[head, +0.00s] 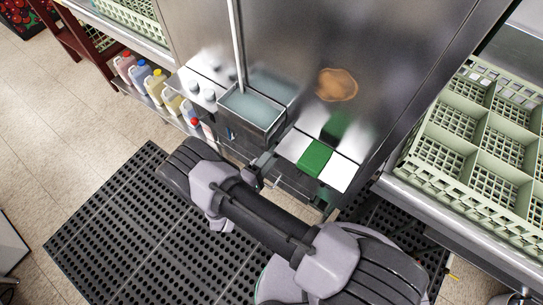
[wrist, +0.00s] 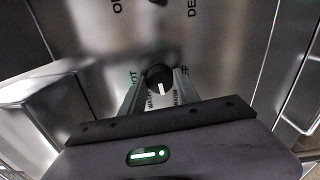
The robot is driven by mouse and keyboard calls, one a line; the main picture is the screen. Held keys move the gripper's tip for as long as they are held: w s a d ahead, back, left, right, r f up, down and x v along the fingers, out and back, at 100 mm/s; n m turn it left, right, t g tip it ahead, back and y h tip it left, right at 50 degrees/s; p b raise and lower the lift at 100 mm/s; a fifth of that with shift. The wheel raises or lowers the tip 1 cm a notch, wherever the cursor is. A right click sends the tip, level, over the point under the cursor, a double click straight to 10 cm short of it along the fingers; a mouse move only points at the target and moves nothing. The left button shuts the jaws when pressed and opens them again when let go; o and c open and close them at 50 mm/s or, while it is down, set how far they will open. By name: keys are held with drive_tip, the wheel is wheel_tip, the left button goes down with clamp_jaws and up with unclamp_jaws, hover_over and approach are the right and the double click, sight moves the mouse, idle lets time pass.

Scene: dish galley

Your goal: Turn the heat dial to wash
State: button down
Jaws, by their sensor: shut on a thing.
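In the wrist view, the heat dial (wrist: 158,77) is a round black knob with a white pointer line, set in a brushed steel panel. Its pointer faces down in the picture, between the printed words WASH at lower left and WARM at lower right. Partly covered lettering ending in OT is at its left and in FF at its right. My gripper (wrist: 160,84) is shut on the dial, one grey finger on each side. In the head view the dial is hidden by the arm and the counter parts above it.
Part of another black knob (wrist: 156,2) is at the wrist view's top edge. Coloured jugs (head: 155,84) stand left; a green dish rack (head: 475,130) is right.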

drive_tip(key=shift+m+b, duration=0.35)
drive_tip(key=shift+m, duration=3.15)
drive_tip(key=c, duration=0.9)
unclamp_jaws()
drive_tip(key=p+v, duration=0.2)
drive_tip(key=v, duration=1.5)
